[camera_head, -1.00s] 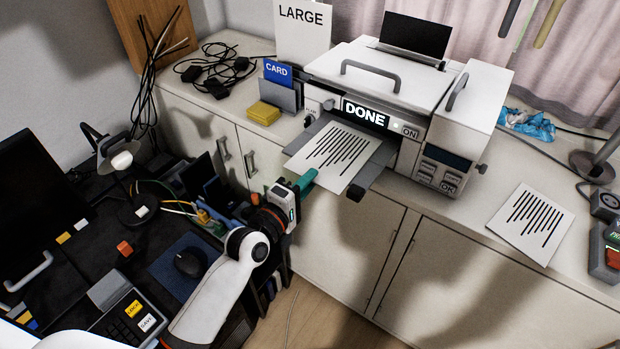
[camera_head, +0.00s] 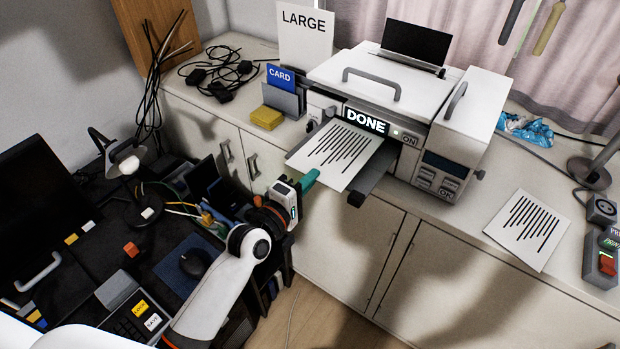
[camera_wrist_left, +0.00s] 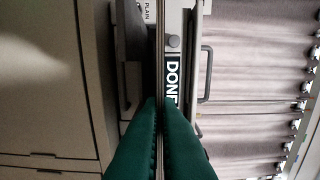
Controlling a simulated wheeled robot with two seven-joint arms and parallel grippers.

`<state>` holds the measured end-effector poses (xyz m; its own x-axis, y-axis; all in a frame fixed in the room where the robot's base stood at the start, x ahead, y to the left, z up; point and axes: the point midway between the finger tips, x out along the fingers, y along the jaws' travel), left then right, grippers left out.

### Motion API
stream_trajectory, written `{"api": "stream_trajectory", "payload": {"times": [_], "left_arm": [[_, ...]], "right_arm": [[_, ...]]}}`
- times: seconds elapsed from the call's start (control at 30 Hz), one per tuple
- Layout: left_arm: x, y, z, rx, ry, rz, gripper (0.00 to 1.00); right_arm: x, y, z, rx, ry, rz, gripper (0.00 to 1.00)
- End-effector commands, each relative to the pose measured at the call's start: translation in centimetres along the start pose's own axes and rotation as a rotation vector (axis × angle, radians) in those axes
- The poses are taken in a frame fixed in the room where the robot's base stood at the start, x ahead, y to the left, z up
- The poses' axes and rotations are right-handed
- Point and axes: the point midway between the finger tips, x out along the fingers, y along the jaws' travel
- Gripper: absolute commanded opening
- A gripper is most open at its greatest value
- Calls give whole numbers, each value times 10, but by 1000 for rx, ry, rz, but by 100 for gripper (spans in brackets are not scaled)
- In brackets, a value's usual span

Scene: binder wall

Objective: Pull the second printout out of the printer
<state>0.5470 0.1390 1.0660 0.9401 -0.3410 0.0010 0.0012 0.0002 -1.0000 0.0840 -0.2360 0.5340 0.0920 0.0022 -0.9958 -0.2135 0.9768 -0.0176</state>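The printer (camera_head: 420,85) stands on the counter with its display reading DONE. A printout (camera_head: 338,155), white with slanted black lines, sticks out over the dark output tray (camera_head: 372,178). My left gripper (camera_head: 310,178) has its green fingertips at the printout's near left edge. In the left wrist view the green fingers (camera_wrist_left: 158,105) close on both sides of the thin sheet, seen edge-on, so it looks pinched. Another lined printout (camera_head: 527,231) lies flat on the counter right of the printer. My right gripper is not in view.
A blue CARD holder (camera_head: 285,88), yellow block (camera_head: 267,118) and LARGE sign (camera_head: 305,35) stand left of the printer. A switch box (camera_head: 603,258) sits at the far right. Open space lies in front of the cabinets. A dark desk with a monitor (camera_head: 38,210) is at left.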

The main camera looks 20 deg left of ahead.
Motion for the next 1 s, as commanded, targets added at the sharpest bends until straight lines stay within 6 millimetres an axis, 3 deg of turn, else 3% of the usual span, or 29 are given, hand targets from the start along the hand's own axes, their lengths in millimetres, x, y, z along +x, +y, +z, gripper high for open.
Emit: {"api": "stream_trajectory", "payload": {"times": [0.27, 1.0], "left_arm": [[-7, -1, 0, -1, 0, 2, 0], [-111, -39, 0, 0, 1, 4, 0]], "right_arm": [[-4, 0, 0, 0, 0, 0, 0], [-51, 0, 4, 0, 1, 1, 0]]}}
